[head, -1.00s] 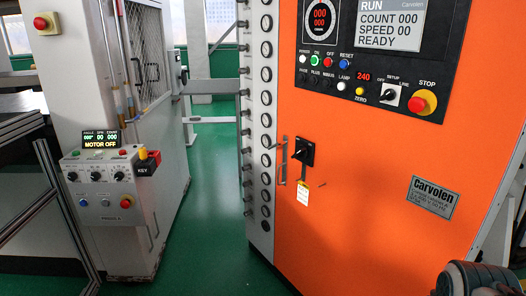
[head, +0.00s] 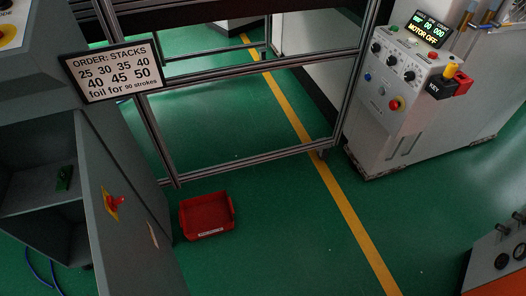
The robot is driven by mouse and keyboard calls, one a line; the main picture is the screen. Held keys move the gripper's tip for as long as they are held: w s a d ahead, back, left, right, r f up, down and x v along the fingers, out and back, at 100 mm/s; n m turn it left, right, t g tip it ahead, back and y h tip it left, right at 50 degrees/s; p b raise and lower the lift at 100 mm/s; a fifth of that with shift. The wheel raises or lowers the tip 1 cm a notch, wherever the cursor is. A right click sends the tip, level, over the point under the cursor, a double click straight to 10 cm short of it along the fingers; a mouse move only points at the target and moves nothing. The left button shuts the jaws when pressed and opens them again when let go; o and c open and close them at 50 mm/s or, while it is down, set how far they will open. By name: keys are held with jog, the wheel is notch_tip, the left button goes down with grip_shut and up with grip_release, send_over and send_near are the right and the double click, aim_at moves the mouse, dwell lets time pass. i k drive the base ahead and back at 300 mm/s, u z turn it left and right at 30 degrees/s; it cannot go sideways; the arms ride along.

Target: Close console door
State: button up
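The grey console (head: 40,100) stands at the left of the head view, cut off by the picture's edge. Its door (head: 132,238) stands open, swung out towards me on the right side of the opening. A red handle on a yellow plate (head: 113,203) is on the door face in view. The door's lower end is cut off by the bottom edge. My gripper is not in view.
A red bin (head: 206,216) lies on the green floor just right of the door. A metal frame (head: 240,165) with an order sign (head: 112,71) stands behind. A white control box (head: 410,75) is at upper right, and a machine corner (head: 500,252) at lower right.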

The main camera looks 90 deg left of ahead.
aim_at(132, 254)
jog(key=u, duration=2.15)
jog(key=i, duration=0.9)
jog(key=u, duration=2.9)
